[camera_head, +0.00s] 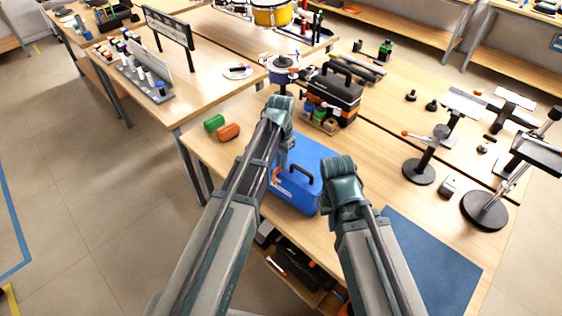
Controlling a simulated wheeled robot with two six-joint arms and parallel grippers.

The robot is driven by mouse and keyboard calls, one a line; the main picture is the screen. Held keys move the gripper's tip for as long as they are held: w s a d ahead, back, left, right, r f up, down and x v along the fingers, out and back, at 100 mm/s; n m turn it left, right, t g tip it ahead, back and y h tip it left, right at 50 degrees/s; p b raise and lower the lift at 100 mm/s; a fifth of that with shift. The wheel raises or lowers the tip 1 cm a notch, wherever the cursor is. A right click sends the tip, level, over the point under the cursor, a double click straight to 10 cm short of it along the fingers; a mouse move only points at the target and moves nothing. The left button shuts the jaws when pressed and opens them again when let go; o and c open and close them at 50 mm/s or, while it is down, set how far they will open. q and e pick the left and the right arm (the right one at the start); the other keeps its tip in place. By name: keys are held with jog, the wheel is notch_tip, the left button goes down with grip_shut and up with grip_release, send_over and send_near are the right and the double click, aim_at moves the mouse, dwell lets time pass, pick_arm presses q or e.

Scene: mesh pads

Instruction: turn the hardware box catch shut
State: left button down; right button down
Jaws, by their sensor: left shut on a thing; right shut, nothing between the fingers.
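The blue hardware box (294,196) stands near the front edge of the wooden bench, with a dark handle (302,169) on the side toward me. A small orange catch (276,174) shows at the box's left part, beside my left arm. My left gripper (285,160) reaches down over the box's left part and is shut on the catch; its fingertips are mostly hidden by the arm. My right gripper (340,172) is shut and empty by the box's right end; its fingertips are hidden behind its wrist. The catch's exact angle is too small to tell.
A black and orange toolbox (338,92) stands behind the blue box. A green roll (214,122) and an orange roll (229,132) lie to the left. A blue mat (432,262) lies at front right. Black-based stands (419,171) occupy the right side.

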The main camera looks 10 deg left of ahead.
pick_arm(q)
jog(key=c, duration=0.9)
grip_release()
jog(key=shift+r, duration=0.15)
notch_tip(320, 180, up, 14)
jog(key=p, duration=1.4)
jog(key=shift+f, duration=0.25)
jog(key=s+d+f+b, duration=0.2)
jog(key=s+f+b, duration=0.1)
jog(key=s, duration=0.3)
jog(key=s+d+f+n+b, duration=0.1)
jog(key=s+d+f+b, duration=0.1)
jog(key=s+f+b, duration=0.2)
jog(key=s+d+f+n+y+b, duration=0.1)
jog(key=s+d+f+b, duration=0.1)
jog(key=s, duration=0.8)
jog(key=shift+d+f+b, duration=0.2)
jog(key=shift+f+b, duration=0.5)
jog(key=shift+b, duration=0.15)
